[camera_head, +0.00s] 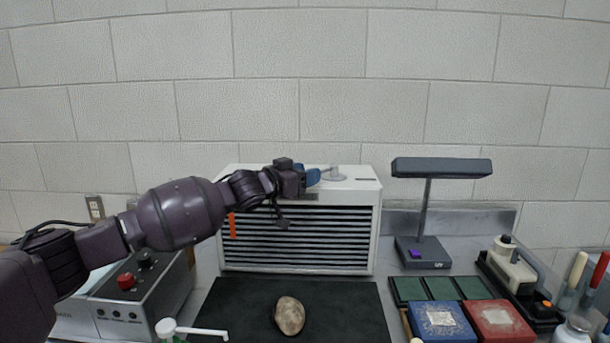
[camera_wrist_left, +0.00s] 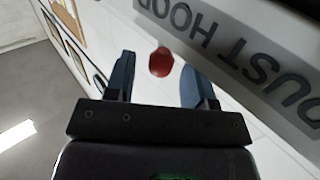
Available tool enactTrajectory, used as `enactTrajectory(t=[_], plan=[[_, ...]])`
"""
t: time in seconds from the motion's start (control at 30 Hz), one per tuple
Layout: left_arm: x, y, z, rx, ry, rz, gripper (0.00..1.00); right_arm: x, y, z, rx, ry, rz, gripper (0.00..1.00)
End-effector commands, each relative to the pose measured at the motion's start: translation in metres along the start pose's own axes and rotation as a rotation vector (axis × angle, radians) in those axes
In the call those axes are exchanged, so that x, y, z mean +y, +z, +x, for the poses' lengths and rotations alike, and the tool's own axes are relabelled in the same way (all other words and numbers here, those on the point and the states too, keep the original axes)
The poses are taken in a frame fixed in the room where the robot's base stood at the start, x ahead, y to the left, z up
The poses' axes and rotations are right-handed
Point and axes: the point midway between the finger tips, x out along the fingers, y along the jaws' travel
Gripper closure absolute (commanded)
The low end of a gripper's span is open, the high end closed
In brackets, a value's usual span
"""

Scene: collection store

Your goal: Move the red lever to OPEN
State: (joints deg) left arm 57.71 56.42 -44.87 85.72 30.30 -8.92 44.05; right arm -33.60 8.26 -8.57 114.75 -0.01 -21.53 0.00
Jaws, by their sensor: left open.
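The red lever's round red knob (camera_wrist_left: 160,62) shows in the left wrist view between the two blue fingers of my left gripper (camera_wrist_left: 157,66). The fingers are apart, with a visible gap on each side of the knob. In the head view my left gripper (camera_head: 313,177) is at the top front edge of the white dust hood (camera_head: 360,240), and the red knob is hidden there. A grey round mount with a thin arm (camera_head: 335,174) sits on the hood's top just right of the fingers. No OPEN marking is readable. My right gripper is not in view.
An orange strip (camera_head: 232,225) hangs at the hood's slatted front. A brown stone (camera_head: 289,315) lies on the black mat (camera_head: 350,310). A grey control box (camera_head: 130,300) stands left; a dark lamp (camera_head: 428,210), green trays (camera_head: 442,289) and two boxes stand right.

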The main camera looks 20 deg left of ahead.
Motion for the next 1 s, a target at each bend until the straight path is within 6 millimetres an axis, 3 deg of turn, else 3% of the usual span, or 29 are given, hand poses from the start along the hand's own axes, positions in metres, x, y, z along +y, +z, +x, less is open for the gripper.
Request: enactTrajectory(t=[0.3, 0.63, 1.0], plan=[[-0.0001, -0.0004, 0.0018, 0.0, 0.0, 0.0, 0.5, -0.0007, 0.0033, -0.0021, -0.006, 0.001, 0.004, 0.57], [-0.0001, -0.0002, 0.0016, 0.0, 0.0, 0.0, 1.0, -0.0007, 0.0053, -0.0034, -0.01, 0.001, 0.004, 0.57], [0.002, -0.0004, 0.0021, 0.001, -0.004, 0.0, 1.0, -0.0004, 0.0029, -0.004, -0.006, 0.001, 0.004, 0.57]])
